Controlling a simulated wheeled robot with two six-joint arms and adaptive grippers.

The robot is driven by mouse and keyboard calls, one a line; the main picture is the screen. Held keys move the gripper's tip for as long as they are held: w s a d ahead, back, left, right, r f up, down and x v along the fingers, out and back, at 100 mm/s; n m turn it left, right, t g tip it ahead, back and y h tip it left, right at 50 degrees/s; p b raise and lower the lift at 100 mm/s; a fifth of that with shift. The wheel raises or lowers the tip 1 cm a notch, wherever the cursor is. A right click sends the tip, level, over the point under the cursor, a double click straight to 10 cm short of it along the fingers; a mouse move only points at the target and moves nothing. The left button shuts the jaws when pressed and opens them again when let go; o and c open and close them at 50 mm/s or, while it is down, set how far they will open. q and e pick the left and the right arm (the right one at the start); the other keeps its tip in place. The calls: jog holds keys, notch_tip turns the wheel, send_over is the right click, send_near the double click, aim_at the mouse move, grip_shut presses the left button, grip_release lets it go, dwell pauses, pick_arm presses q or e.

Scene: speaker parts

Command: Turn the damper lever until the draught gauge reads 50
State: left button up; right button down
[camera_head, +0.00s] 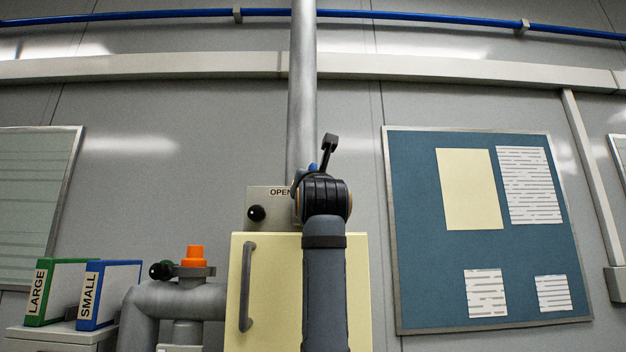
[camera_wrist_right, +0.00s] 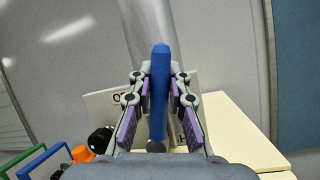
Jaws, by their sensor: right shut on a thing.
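The damper lever has a blue grip (camera_wrist_right: 160,62) that stands upright between the fingers of my right gripper (camera_wrist_right: 159,78) in the right wrist view. The fingers are shut on it from both sides. In the head view my right arm hides most of the gripper, and only a small blue bit (camera_head: 312,167) shows beside the wrist. Behind it is a grey plate (camera_head: 270,194) lettered "OPEN", partly covered by my arm, at the foot of a vertical grey pipe (camera_head: 302,90). I cannot make out the draught gauge or its reading. My left gripper is out of view.
A cream cabinet (camera_head: 277,300) with a grey handle (camera_head: 246,285) stands below the plate. A black knob (camera_head: 256,213) is on the plate's left. Grey pipework (camera_head: 155,305) with an orange cap (camera_head: 194,257) and binders (camera_head: 110,290) lie left. A blue notice board (camera_head: 410,220) hangs right.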

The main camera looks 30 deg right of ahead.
jog(key=shift+f, duration=0.15)
jog(key=c, duration=1.6)
grip_release()
jog(key=o, duration=0.3)
jog(key=shift+a, duration=0.2)
jog(key=shift+s, duration=0.1)
jog(key=v, duration=0.7)
jog(key=shift+s+a, duration=0.1)
jog(key=shift+s, duration=0.05)
